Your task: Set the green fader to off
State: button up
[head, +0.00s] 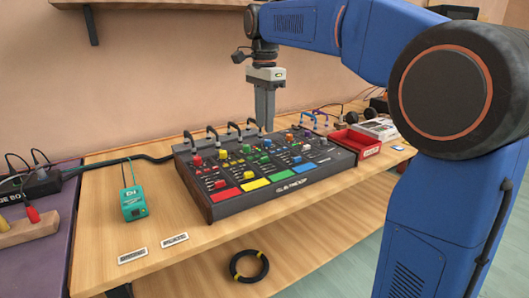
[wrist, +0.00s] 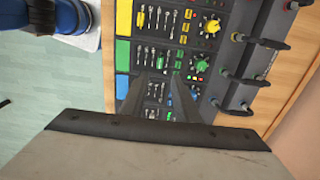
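The dark mixer console (head: 257,200) lies on the wooden table, with red, yellow, green and blue pads along its front edge. A green control cap (head: 265,160) shows behind the green pad (head: 281,176); I cannot tell whether this cap is the fader, or read its setting. In the wrist view, a green round knob (wrist: 202,64) and the green pad (wrist: 122,55) show in one strip. My gripper (head: 266,128) points down above the back part of the console, apart from it. In the wrist view its two fingers (wrist: 159,75) are apart with nothing between them, and they hide part of the controls.
Several black cable loops (head: 233,128) stand along the console's back edge. A red tray (head: 356,143) sits to its right, and a teal box (head: 133,203) to its left. A black cable coil (head: 249,266) lies below the tabletop.

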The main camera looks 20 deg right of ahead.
aim_at(265, 160)
notch_tip(265, 160, down, 10)
jog(key=shift+f, duration=0.2)
dwell(0.3)
grip_shut()
